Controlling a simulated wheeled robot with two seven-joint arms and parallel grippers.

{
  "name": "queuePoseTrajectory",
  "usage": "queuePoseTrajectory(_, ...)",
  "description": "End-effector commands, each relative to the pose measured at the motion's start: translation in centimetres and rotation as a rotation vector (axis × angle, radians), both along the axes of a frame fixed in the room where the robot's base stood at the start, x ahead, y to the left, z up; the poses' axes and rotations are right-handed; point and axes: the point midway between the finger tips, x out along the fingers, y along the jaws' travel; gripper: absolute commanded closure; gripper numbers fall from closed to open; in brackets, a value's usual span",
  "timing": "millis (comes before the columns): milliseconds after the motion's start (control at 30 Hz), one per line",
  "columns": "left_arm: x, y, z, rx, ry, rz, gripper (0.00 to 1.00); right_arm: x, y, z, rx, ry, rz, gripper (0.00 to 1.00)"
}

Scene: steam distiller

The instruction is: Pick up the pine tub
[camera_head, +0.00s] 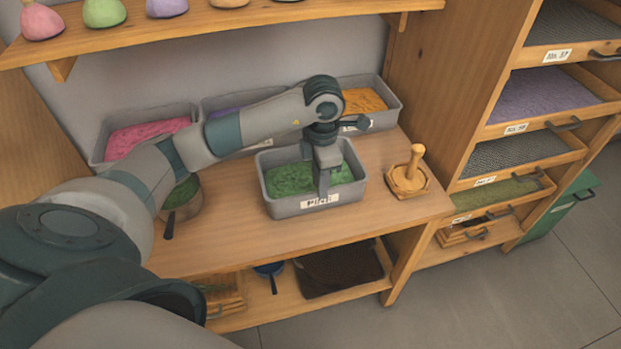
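The pine tub (283,208) is a grey open bin filled with green material, standing upright on the wooden worktop. A white label (320,200) is on its front wall, its writing hard to read. My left gripper (324,188) points down over the tub, with its fingers at the front wall just above the label. The fingers overlap in this view, so I cannot tell whether they are closed on the wall or merely beside it. My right gripper is not in view.
Tubs with pink (146,138), purple and orange (362,101) material stand behind.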

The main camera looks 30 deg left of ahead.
Motion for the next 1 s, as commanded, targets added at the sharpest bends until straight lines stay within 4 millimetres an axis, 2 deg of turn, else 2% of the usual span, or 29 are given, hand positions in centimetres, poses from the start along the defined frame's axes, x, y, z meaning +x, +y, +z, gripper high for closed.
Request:
queuePoseTrajectory(200, -0.1, 0.0, -1.6, 0.000, 0.001, 0.000, 0.76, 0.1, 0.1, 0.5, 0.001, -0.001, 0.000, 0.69)
queuePoseTrajectory(667, -0.1, 0.0, -2.1, -0.002, 0.001, 0.000, 0.76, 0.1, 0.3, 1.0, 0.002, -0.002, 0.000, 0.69)
queuePoseTrajectory(1000, -0.4, -0.1, -5.8, -0.001, 0.003, 0.001, 0.76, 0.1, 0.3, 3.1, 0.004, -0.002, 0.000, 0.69)
